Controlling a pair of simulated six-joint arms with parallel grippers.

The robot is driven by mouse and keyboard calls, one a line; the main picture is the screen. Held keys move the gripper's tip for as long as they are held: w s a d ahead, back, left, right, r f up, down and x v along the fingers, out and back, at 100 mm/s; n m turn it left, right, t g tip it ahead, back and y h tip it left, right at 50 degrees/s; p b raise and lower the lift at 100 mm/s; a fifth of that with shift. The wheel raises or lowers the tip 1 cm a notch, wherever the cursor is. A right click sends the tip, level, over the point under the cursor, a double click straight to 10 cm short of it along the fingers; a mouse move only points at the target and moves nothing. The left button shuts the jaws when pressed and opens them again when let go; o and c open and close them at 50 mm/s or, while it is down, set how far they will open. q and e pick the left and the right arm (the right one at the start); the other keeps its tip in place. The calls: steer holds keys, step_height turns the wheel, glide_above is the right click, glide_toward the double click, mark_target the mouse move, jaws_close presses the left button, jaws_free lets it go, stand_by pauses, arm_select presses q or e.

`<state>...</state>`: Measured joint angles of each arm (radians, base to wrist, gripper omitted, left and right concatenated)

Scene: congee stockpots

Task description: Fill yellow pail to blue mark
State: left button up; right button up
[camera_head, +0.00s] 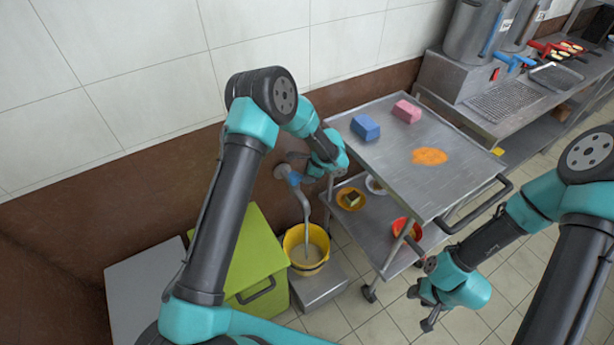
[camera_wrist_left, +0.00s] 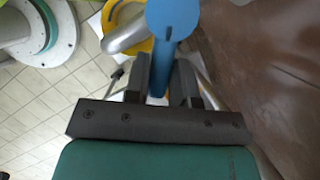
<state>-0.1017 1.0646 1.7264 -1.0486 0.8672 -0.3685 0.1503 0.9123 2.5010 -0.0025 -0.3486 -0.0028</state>
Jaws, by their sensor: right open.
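In the left wrist view, part of the yellow pail (camera_wrist_left: 140,48) shows with a short blue mark (camera_wrist_left: 115,12) inside. The tap's blue lever (camera_wrist_left: 172,20) lies between the fingers of my left gripper (camera_wrist_left: 160,85), which look shut on it. The lever also shows in the head view (camera_head: 294,179). My right gripper (camera_head: 430,308) is open and empty over the floor.
A green bin (camera_head: 250,255) stands left of the pail. Stockpots (camera_head: 470,35) stand on the back-right counter.

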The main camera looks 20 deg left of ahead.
arm_select(q)
steer(key=o, duration=0.4)
steer(key=v, duration=1.7)
steer(key=shift+r, duration=0.3)
